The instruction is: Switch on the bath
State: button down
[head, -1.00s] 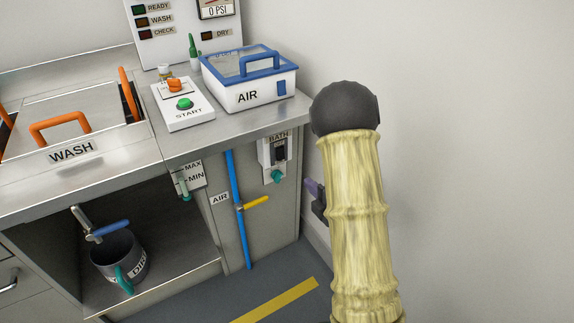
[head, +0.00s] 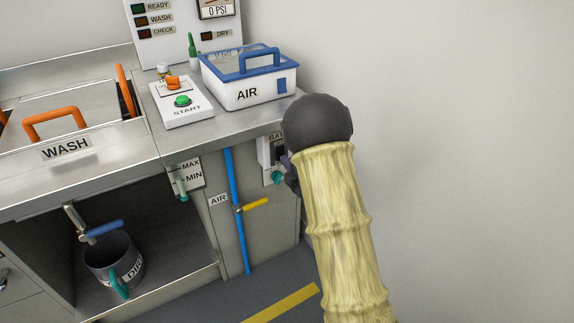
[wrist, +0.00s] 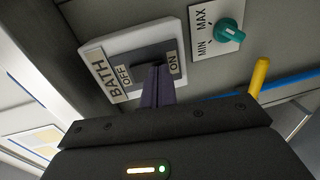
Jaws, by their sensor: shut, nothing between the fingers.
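The bath switch (wrist: 150,72) is a dark block on a white plate labelled BATH (wrist: 98,76), with OFF on the BATH side and ON on the opposite side. It is on the cabinet front; in the head view the switch plate (head: 264,150) is partly covered by my arm. My gripper (wrist: 157,72) is shut, with nothing between its purple fingers. The fingertips are over the switch between the OFF and ON labels. They hide part of it, so I cannot tell its position or whether they touch. My gripper also shows in the head view (head: 288,165).
A MIN/MAX plate with a teal knob (wrist: 230,31) is beside the switch. The yellow valve handle (head: 256,204) and blue pipe (head: 235,200) are left of it. The AIR box (head: 248,92) stands on the counter above. A wall is at the right; the floor in front is clear.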

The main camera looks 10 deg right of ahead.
jog(key=shift+f, duration=0.1)
jog(key=shift+w+b, duration=0.1)
jog(key=shift+b, duration=0.45)
jog(key=f+v, duration=0.3)
jog(key=v, duration=1)
jog(key=shift+s, duration=0.45)
jog(key=shift+d, duration=0.1)
